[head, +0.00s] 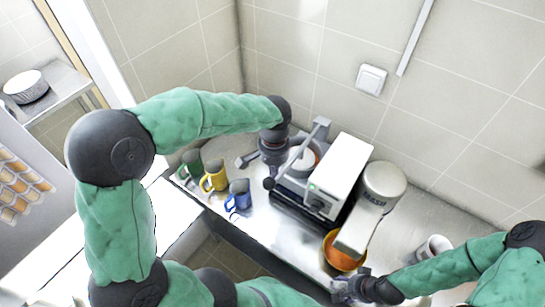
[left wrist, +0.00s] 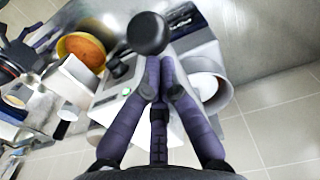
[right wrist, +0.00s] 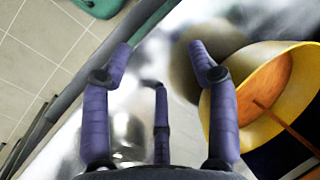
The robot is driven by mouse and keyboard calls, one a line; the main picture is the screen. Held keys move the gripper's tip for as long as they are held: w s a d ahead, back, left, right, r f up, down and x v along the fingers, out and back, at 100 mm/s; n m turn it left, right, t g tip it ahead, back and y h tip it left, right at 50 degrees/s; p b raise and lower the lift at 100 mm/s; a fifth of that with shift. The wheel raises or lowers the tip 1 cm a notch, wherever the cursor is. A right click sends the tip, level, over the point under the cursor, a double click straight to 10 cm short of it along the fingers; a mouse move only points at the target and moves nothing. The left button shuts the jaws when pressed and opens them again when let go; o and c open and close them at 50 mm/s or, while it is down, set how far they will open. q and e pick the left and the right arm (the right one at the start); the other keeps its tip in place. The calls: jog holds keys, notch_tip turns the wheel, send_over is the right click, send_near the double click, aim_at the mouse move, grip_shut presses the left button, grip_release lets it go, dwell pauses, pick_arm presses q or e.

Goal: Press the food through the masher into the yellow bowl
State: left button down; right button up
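The bowl has an orange inside and also shows in the left wrist view (left wrist: 82,48) and right wrist view (right wrist: 218,113). A black round knob (left wrist: 147,33) lies just beyond the fingertips of my left gripper (left wrist: 160,70), whose fingers are drawn together. My right gripper (right wrist: 160,50) is open, its right finger in front of the bowl's rim; contact is unclear.
Green (head: 191,163), yellow (head: 214,176) and blue (head: 238,195) mugs stand left of the masher. A white mug (head: 433,248) stands at the right. The tiled wall closes off the counter's back.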

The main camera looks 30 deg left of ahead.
pick_arm(q)
jog(key=shift+s+f, duration=0.2)
jog(key=shift+f, duration=0.05)
jog(key=shift+w+r+p, duration=0.2)
jog(key=shift+r+p, duration=1.5)
jog(key=shift+r, duration=0.7)
pick_arm(e)
jog(key=shift+r, duration=1.7)
pick_arm(q)
notch_tip(320, 180, up, 12)
jog(key=p, duration=0.8)
jog(key=shift+f, duration=0.2)
pick_arm(e)
notch_tip(320, 180, up, 8)
